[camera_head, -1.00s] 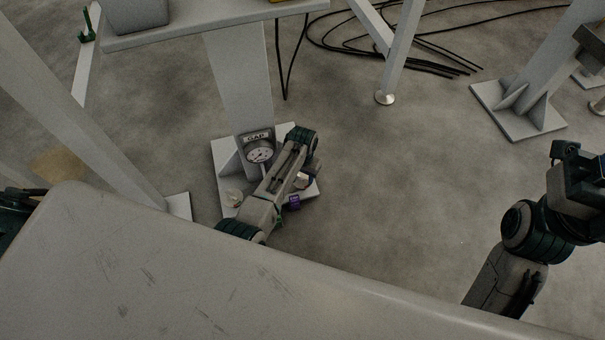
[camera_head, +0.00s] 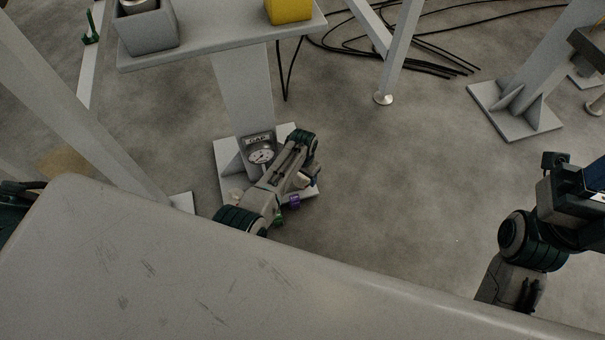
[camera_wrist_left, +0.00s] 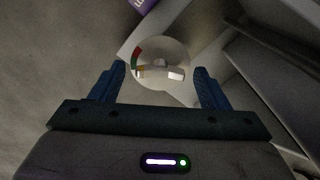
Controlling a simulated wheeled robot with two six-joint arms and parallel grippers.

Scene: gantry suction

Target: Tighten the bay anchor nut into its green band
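A round glossy disc (camera_wrist_left: 160,62) with a red and green arc on its left side shows in the left wrist view; it appears to be the anchor nut's top. My left gripper (camera_wrist_left: 160,78) has its two blue fingers apart, one on each side of the disc, with narrow gaps showing. In the head view my left arm reaches down over the grey foot plate (camera_head: 228,160) of a post and mostly hides the nut there. A GAP dial gauge (camera_head: 262,156) stands at the post's foot; its reading is too small to tell.
A purple tag (camera_head: 293,201) lies beside the foot plate and also shows in the wrist view (camera_wrist_left: 146,4). A shelf (camera_head: 220,40) with a grey bin (camera_head: 148,35) and a yellow block (camera_head: 289,10) overhangs the post.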

